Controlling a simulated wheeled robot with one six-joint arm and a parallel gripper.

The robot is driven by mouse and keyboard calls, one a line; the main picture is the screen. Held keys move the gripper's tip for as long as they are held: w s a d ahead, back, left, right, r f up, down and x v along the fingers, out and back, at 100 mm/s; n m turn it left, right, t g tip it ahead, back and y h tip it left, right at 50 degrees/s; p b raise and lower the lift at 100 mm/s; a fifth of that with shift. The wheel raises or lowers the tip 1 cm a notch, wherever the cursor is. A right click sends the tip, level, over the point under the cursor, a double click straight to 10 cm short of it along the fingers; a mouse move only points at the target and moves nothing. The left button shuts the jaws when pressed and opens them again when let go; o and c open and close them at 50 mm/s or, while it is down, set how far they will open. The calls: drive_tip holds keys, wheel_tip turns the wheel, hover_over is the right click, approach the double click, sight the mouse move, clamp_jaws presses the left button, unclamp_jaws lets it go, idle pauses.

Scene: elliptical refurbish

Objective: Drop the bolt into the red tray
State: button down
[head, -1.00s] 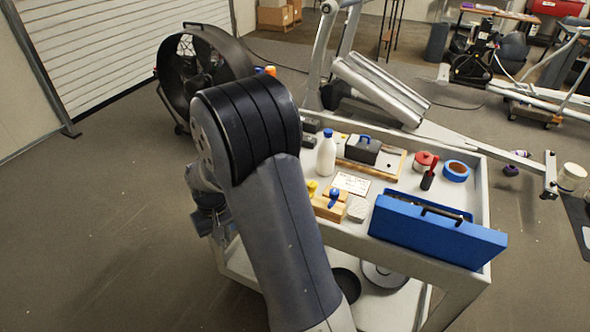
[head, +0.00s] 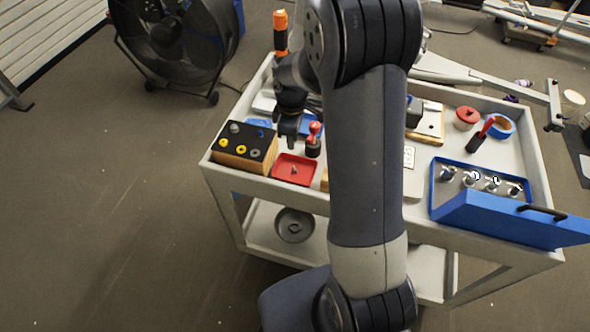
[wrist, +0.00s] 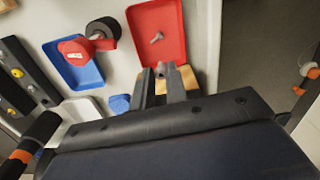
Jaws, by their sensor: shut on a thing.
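The red tray (head: 280,178) sits near the front left of the cart top, with a small grey bolt-like piece (head: 294,170) lying in it. In the wrist view the red tray (wrist: 170,12) is just beyond my fingertips, and the piece in it (wrist: 157,37) shows clearly. My gripper (head: 288,128) is behind and above the tray in the head view. In the wrist view my gripper (wrist: 162,78) is shut on a small grey bolt (wrist: 170,68), partly hidden by the fingers.
A black-topped block (head: 245,143) with yellow and grey pieces stands left of the tray. A red-handled tool (head: 313,138) stands close behind the tray. A blue tray (wrist: 75,65) is to the left in the wrist view. An open blue case (head: 490,215) is at the right.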

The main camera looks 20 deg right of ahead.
drive_tip(key=n, duration=0.4)
drive_tip(key=w+r+n, duration=0.1)
drive_tip(key=n, duration=0.1)
drive_tip(key=f+n+b, duration=0.2)
drive_tip(key=f+n, duration=0.1)
drive_tip(key=f+n+b, duration=0.1)
drive_tip(key=f+b, duration=0.1)
drive_tip(key=shift+w+f+n, duration=0.2)
drive_tip(key=shift+w+n, duration=0.05)
drive_tip(key=shift+n, duration=0.15)
drive_tip(key=c, duration=1.3)
unclamp_jaws()
drive_tip(key=shift+c, duration=0.2)
wheel_tip(320, 180, up, 11)
drive_tip(key=shift+b, duration=0.35)
drive_tip(key=shift+f, duration=0.2)
